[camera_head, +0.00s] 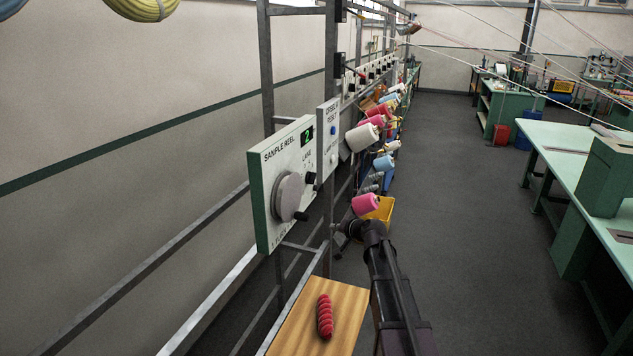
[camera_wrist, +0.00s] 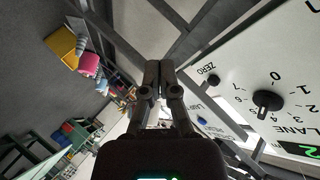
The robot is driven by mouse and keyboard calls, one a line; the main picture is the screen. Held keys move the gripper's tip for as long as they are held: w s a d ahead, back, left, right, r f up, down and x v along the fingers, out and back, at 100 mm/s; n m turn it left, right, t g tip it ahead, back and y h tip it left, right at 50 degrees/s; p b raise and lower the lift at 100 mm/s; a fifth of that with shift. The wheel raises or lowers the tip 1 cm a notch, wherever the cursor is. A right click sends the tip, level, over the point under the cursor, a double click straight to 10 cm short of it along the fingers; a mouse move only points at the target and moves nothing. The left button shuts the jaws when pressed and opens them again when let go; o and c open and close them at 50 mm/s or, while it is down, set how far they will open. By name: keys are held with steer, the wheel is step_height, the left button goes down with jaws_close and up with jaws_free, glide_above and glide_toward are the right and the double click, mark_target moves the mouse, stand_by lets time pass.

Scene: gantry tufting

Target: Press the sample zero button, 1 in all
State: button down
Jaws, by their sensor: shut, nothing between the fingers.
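The sample reel panel (camera_head: 267,170) is a pale board on the metal frame, with a large grey disc (camera_head: 288,196) and a lit green display (camera_head: 307,134) reading 2. The zero button (camera_wrist: 213,80) is a small dark round button under the word ZERO on this panel in the wrist view. I cannot pick it out surely in the head view. My gripper (camera_wrist: 152,68) is shut and empty, its fingertips left of the zero button in the wrist view and apart from it. In the head view my gripper (camera_head: 343,231) is low, right of the panel.
The black lane knob (camera_wrist: 266,101) is near the zero button. A second panel (camera_head: 328,139) with a blue button (camera_wrist: 202,120) stands beyond. Yarn cones and a yellow bin (camera_head: 381,211) line the frame. A wooden board (camera_head: 345,318) holds a red yarn skein (camera_head: 325,316). The aisle floor is clear.

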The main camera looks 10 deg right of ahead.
mark_target(316, 188)
steer(key=w+d+r+m+t+h+p, duration=0.1)
steer(key=w+d+r+m+t+p, duration=0.2)
steer(key=w+d+r, duration=0.3)
steer(key=shift+w+d+r, duration=0.25)
steer(key=shift+w+r, duration=0.15)
steer(key=shift+r, duration=0.5)
steer(key=shift+a, duration=0.15)
steer(key=w+a, duration=0.4)
steer(key=a, duration=0.3)
steer(key=shift+w+a, duration=0.15)
steer(key=shift+w, duration=0.05)
steer(key=shift+w+a, duration=0.4)
steer(key=shift+a, duration=0.45)
stand_by(2.4)
steer(key=shift+s+d, duration=0.1)
steer(key=shift+d, duration=0.05)
steer(key=shift+s+d, duration=0.35)
steer(key=shift+d, duration=0.3)
stand_by(0.3)
